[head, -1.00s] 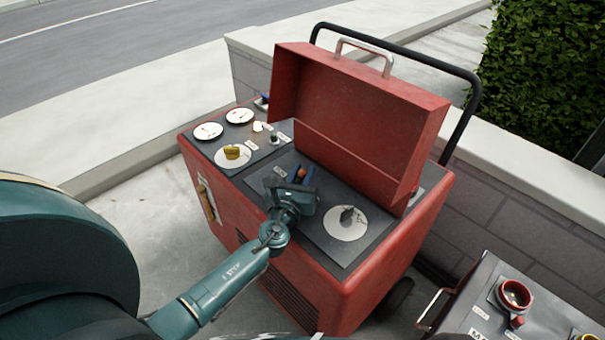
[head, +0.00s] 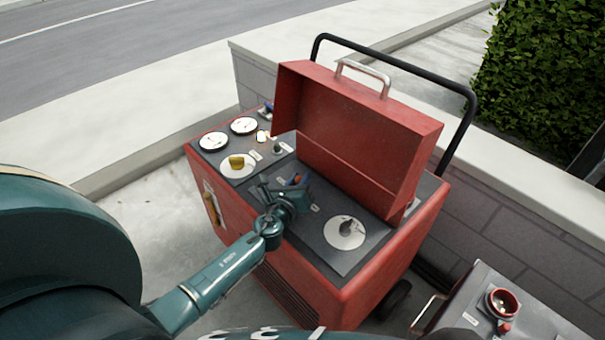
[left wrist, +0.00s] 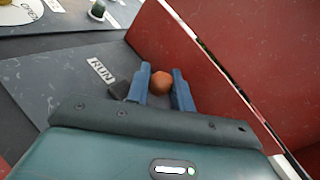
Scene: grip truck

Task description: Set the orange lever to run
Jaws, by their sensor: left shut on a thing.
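The orange lever's round knob (left wrist: 161,82) shows between the blue fingers of my left gripper (left wrist: 159,88) in the left wrist view. The gripper is shut on it. A RUN label (left wrist: 100,70) lies on the dark panel just left of the fingers in that view. In the head view my left gripper (head: 296,182) is over the panel of the red machine (head: 330,300), in front of its raised lid (head: 350,130). The lever's base is hidden by the gripper. My right gripper is not in view.
A yellow knob (head: 236,161) on a white disc and two gauges (head: 213,142) are on the machine's left side. A grey box with a red round part (head: 503,302) stands at lower right.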

